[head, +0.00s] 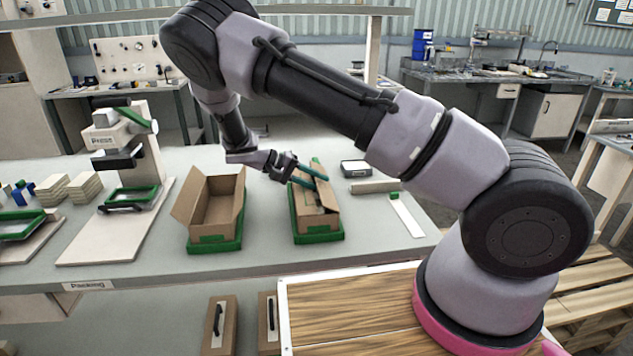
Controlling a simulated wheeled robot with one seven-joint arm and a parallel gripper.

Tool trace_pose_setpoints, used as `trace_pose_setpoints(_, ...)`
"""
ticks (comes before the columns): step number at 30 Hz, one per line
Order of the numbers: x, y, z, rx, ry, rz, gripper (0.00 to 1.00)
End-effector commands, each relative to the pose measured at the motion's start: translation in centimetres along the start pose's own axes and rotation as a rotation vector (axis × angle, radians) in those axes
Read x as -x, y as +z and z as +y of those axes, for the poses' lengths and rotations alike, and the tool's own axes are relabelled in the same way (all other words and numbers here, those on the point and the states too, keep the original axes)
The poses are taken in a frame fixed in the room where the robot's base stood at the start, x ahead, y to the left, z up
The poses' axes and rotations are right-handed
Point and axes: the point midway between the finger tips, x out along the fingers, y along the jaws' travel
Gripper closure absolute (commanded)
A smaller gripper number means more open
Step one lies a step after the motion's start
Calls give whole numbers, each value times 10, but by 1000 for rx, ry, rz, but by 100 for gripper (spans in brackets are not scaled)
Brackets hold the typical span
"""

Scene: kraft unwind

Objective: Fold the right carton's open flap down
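The right carton (318,224) is a brown cardboard box in a green tray (320,239) on the grey bench. Its top looks partly covered by cardboard, with a dark gap near the front. My arm reaches in from the right and bends down at the left. My gripper (320,184) is over the far part of this carton, its two teal fingers spread apart and pointing right. Nothing shows between the fingers. The fingers hide part of the carton's top and far edge. I cannot tell whether they touch the flap or which flap stands open.
The left carton (225,222) stands open in its own green tray (214,246), a flap leaning out left. A press stand (130,150) is further left. A small scale (355,168), a roll (375,187) and a white strip (407,217) lie right of the right carton.

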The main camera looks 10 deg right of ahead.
Motion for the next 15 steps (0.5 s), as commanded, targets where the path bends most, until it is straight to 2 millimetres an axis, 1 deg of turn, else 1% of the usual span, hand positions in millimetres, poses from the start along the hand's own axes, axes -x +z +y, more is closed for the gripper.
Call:
trace_pose_setpoints(8, 3, 0, 0, 0, -1, 1, 65)
trace_pose_setpoints(11, 14, -1, 0, -1, -2, 4, 65)
trace_pose_setpoints(15, 41, -1, 0, -2, -3, 4, 65)
